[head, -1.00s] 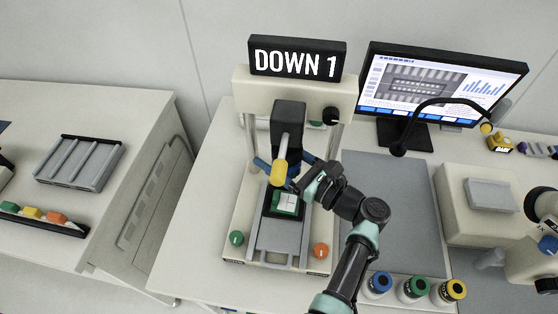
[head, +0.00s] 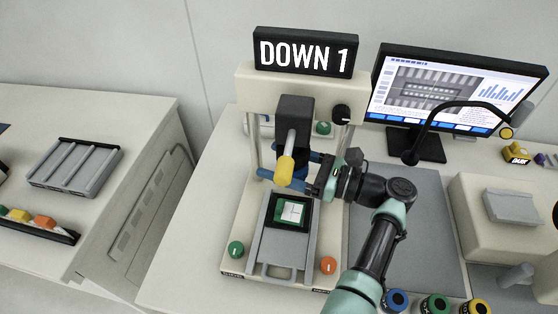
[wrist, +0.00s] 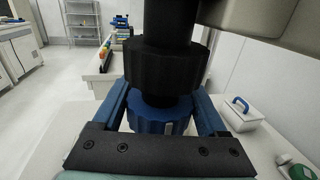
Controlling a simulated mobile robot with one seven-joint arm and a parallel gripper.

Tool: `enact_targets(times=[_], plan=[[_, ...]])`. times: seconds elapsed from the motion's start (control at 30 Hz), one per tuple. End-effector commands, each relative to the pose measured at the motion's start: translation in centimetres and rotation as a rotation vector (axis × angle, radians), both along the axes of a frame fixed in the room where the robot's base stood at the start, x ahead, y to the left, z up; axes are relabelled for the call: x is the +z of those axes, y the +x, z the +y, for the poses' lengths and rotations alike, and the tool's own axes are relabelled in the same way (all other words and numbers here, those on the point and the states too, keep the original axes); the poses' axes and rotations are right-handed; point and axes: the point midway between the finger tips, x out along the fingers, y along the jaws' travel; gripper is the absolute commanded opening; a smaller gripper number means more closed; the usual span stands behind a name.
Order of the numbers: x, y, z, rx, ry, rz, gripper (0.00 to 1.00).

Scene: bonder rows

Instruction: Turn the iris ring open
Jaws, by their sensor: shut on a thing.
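The bench machine's black head (head: 295,118) carries a yellow-tipped lever (head: 285,168). In the wrist view a black knurled ring (wrist: 165,65) sits above a blue knurled ring (wrist: 160,115) with a pale mark on its near face. I take the blue ring to be the iris ring. My gripper (wrist: 160,100) has one blue finger on each side of the blue ring and is shut on it. The far side of the ring and the fingertips are hidden by the black ring. In the head view my gripper reaches in from the right, below the head.
A green square part (head: 291,212) lies in the stage below the head. A sign (head: 305,53) reads DOWN 1. Green (head: 236,249) and orange (head: 328,265) knobs flank the stage. A monitor (head: 440,88) and lamp arm stand at right. A grey mat (head: 425,220) is mostly clear.

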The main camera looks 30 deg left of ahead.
Motion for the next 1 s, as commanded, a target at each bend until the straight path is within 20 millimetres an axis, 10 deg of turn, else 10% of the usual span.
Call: enact_targets(times=[0.1,0.13,0.27,0.63,1.0], plan=[[0.2,0.0,0.1,0.002,0.001,-0.003,0.20],[0.2,0.0,0.1,0.002,0.001,-0.003,0.79],[0.2,0.0,0.1,0.002,0.001,-0.002,1.00],[-0.1,0.2,-1.2,-0.002,0.001,-0.001,1.00],[-0.2,0.8,-9.0,-0.003,0.000,-0.003,1.00]])
